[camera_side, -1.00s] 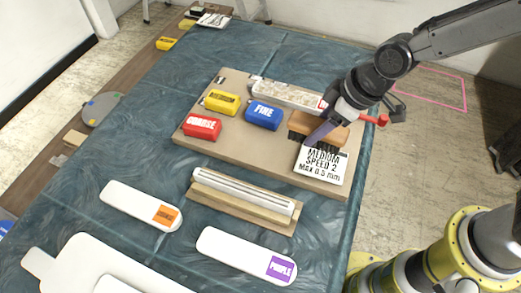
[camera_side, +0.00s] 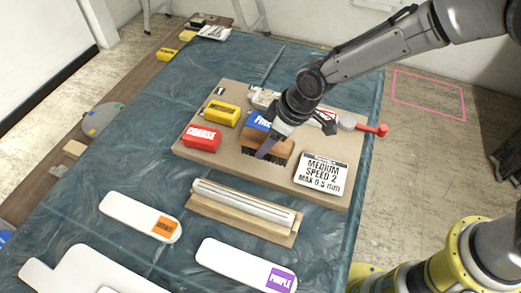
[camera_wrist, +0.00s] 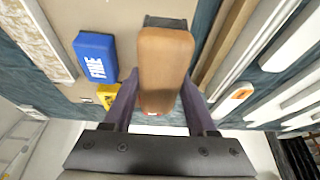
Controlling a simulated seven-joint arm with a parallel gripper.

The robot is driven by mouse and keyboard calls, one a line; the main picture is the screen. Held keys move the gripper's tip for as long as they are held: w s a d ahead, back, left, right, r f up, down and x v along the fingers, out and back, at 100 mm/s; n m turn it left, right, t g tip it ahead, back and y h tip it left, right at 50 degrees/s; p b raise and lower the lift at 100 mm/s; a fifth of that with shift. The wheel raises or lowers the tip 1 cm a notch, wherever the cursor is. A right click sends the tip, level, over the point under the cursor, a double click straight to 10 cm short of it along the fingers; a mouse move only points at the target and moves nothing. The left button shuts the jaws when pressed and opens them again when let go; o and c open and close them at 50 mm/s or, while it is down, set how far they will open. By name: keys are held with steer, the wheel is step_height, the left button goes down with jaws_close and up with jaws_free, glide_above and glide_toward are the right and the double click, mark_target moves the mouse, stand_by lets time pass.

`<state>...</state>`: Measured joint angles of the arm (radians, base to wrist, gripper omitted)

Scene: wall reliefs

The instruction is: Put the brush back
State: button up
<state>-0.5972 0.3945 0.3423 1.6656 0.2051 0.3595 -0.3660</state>
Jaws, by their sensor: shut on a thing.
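The brush has a brown wooden back and dark bristles (camera_side: 262,155). My gripper (camera_side: 268,147) is shut on the brush and holds it over the middle of the tan board (camera_side: 235,168), bristles down, just in front of the blue FINE block (camera_side: 258,121). In the wrist view the brush back (camera_wrist: 165,58) sits between the two purple fingers of my gripper (camera_wrist: 158,103). I cannot tell whether the bristles touch the board. The white MEDIUM SPEED 2 card (camera_side: 322,174) lies uncovered at the board's right end.
A red COARSE block (camera_side: 202,137) and a yellow block (camera_side: 222,113) sit on the board's left. White paddles with orange (camera_side: 140,217) and purple (camera_side: 246,265) labels lie nearer. My arm partly covers items at the back.

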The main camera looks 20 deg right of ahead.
steer(key=shift+w+a+f, duration=0.3)
steer(key=shift+w+f, duration=0.1)
steer(key=shift+f, duration=0.15)
steer(key=shift+w+a+f, duration=0.25)
steer(key=shift+w+f, duration=0.1)
steer(key=shift+f, duration=1.6)
steer(key=shift+f, duration=0.15)
steer(key=o, duration=1.2)
steer(key=shift+r, duration=0.25)
steer(key=v, duration=1.2)
steer(key=shift+f, duration=0.1)
